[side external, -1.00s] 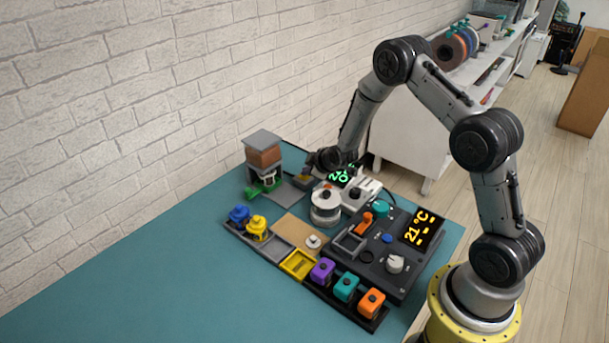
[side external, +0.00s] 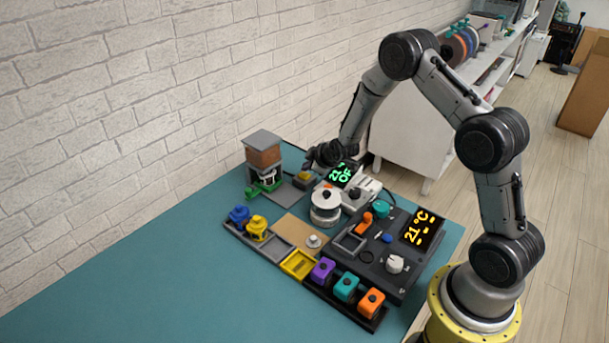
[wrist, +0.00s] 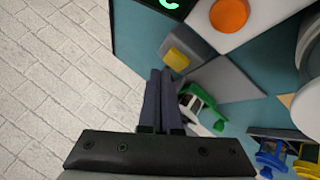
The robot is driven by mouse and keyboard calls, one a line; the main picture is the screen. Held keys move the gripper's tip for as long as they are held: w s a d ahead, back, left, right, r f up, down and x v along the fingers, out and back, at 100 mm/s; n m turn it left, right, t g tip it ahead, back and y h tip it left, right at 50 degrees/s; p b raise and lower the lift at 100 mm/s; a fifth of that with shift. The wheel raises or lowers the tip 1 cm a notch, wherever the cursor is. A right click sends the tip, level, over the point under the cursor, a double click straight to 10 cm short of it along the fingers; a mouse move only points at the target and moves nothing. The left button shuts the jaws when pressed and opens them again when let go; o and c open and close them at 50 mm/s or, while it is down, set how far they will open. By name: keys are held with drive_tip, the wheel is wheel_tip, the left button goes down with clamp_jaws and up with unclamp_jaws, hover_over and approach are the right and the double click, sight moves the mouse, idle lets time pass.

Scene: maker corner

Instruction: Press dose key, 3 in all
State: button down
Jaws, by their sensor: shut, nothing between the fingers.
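The likely dose key is a yellow key (side external: 304,175) on a small dark grey block, at the back of the table beside the dispenser. No label on it can be read. The key also shows in the wrist view (wrist: 177,58), just beyond and right of the fingertips. My gripper (side external: 309,164) is shut and empty, with its fingers side by side in the wrist view (wrist: 160,74). Its tips appear a little above the key, apart from it. The dispenser with a brown hopper (side external: 263,156) and green parts stands to the left.
A white scale-like device with a green lit display (side external: 342,174) and a round white container (side external: 325,205) stands right of the key. A dark control panel (side external: 405,255) reads 21 °C. Blue (side external: 239,214) and yellow (side external: 257,227) pots sit in a tray. Table front left is clear.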

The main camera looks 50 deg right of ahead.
sight(308, 176)
drive_tip(key=shift+r, duration=2.5)
idle(0.7)
wheel_tip(308, 176, up, 4)
drive_tip(key=shift+f, duration=0.1)
idle(0.4)
drive_tip(key=shift+f, duration=4.4)
drive_tip(key=shift+f, duration=0.4)
